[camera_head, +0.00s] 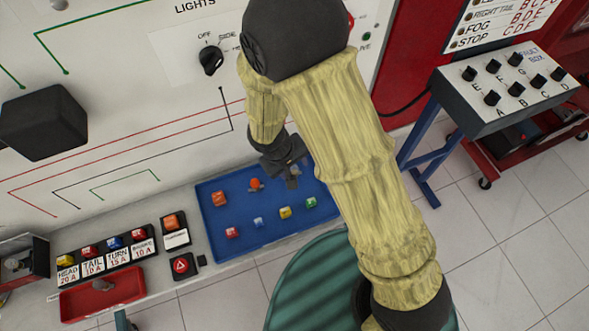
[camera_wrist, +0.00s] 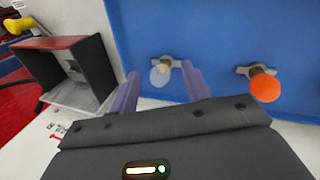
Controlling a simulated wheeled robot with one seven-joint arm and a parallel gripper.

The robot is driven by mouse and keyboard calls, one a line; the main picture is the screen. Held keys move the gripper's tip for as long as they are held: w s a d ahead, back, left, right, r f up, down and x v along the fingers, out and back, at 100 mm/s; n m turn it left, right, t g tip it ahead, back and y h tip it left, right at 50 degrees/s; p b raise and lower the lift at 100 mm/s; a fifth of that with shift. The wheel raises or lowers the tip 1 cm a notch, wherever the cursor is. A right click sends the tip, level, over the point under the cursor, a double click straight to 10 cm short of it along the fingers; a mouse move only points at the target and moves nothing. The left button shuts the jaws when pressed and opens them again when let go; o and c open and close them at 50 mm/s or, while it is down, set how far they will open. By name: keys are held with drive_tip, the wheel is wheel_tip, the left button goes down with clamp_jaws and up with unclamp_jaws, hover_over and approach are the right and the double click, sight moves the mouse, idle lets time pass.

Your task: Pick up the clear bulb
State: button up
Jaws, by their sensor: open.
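The clear bulb (camera_wrist: 160,74) lies on the blue tray (camera_head: 240,237), its glass end towards me and its metal base on a small grey holder. In the wrist view my gripper (camera_wrist: 161,72) is open, with one finger on each side of the clear bulb in the picture. I cannot tell whether the fingertips are down at its height. In the head view my gripper (camera_head: 287,168) is over the back of the tray and largely hides the clear bulb. An orange bulb (camera_wrist: 264,86) lies to the right of my gripper in the wrist view.
The orange bulb also shows in the head view (camera_head: 255,183). Several coloured fuses, including a yellow one (camera_head: 285,212), sit on the tray. A grey box with an open front (camera_wrist: 75,75) stands left in the wrist view. The lights panel (camera_head: 120,110) rises behind the tray.

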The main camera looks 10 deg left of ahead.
clamp_jaws()
drive_tip(key=shift+r, duration=0.1)
idle(0.3)
wheel_tip(320, 180, up, 10)
drive_tip(key=p, duration=0.1)
idle(0.4)
idle(0.5)
